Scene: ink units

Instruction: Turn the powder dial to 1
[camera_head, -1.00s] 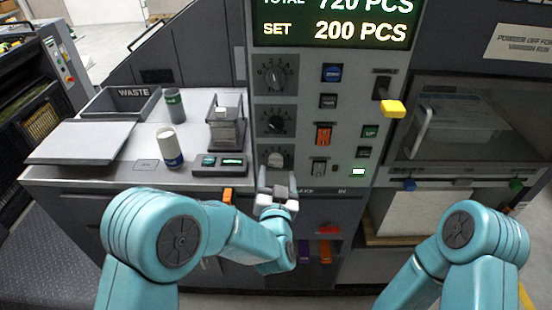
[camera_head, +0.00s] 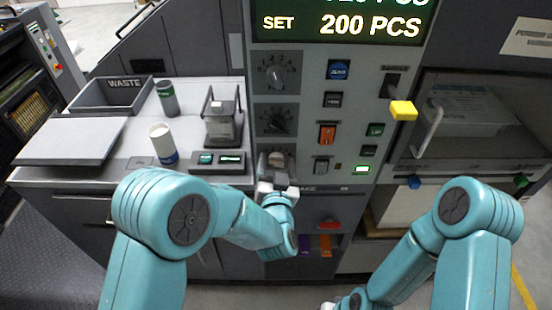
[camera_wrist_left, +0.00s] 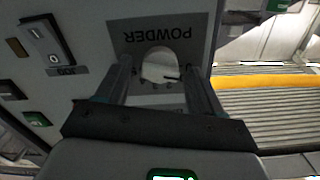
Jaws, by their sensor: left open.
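The powder dial is the lowest of three dials in a column on the grey panel; its pale round knob (camera_head: 277,158) shows just above my left gripper (camera_head: 277,171). In the left wrist view the knob (camera_wrist_left: 160,62) sits under an upside-down POWDER label (camera_wrist_left: 157,32). The two dark fingers of my left gripper (camera_wrist_left: 157,70) stand apart, one on each side of the knob, and I cannot tell whether they touch it. Some scale marks are hidden, and I cannot read the dial's setting. Only a small white part of my right gripper (camera_head: 328,306) shows at the bottom edge.
Above are two similar dials (camera_head: 277,121) (camera_head: 277,73). To their right are several switches, including an orange one (camera_head: 327,134), and a yellow-knobbed lever (camera_head: 403,110).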

